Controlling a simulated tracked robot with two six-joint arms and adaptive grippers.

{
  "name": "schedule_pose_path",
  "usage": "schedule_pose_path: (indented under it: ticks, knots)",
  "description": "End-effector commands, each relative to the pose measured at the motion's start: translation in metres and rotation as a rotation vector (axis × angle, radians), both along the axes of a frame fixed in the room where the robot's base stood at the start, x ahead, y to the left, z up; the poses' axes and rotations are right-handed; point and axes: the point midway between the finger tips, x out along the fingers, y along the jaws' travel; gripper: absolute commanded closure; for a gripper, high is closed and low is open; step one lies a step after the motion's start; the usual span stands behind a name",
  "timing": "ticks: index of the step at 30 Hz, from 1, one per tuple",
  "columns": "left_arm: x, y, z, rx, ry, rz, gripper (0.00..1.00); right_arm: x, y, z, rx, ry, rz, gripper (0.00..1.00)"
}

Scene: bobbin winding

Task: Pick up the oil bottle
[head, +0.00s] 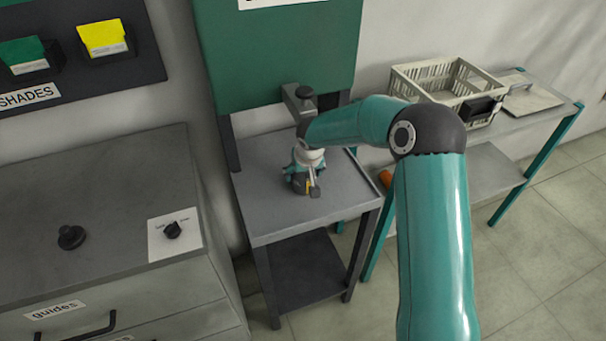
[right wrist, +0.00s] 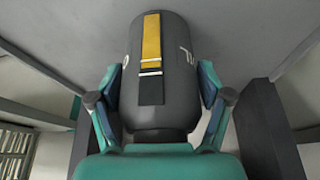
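The oil bottle is a dark grey cylinder with a narrow neck and a yellow-and-black strip on its side. In the right wrist view the bottle (right wrist: 183,75) fills the space between the fingers of my right gripper (right wrist: 160,88), its neck toward the palm. The fingers lie against both its sides with no clear gap. In the head view my right gripper (head: 303,180) reaches down over the small grey table (head: 265,220). Only a dark and yellow bit of the bottle (head: 315,191) shows beside the fingers. Whether its base touches the tabletop I cannot tell. My left gripper is out of view.
A green board (head: 275,60) stands behind the small table. On the right, a bench (head: 545,112) carries a cream basket (head: 425,77). On the left is a grey drawer cabinet (head: 110,180) with a black knob (head: 71,237). The small table's front is clear.

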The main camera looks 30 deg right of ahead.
Motion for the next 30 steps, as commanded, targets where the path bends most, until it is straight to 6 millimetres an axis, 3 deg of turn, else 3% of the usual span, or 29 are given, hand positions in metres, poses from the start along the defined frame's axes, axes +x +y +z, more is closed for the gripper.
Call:
schedule_pose_path:
  ticks: [1,11,20,26,30]
  knots:
    - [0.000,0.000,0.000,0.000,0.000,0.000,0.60,0.000,0.000,0.000,0.000,0.000,0.000,0.37]
    - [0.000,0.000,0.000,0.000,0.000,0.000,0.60,0.000,0.000,0.001,0.000,-0.002,0.000,0.90]
    - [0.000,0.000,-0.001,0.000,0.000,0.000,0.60,0.000,0.000,0.003,0.001,-0.002,-0.001,0.91]
    - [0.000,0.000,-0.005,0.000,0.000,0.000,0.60,0.001,0.000,0.018,-0.001,-0.006,-0.001,0.91]
    - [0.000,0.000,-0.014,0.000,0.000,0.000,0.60,-0.016,0.006,0.014,-0.002,-0.003,0.002,0.91]
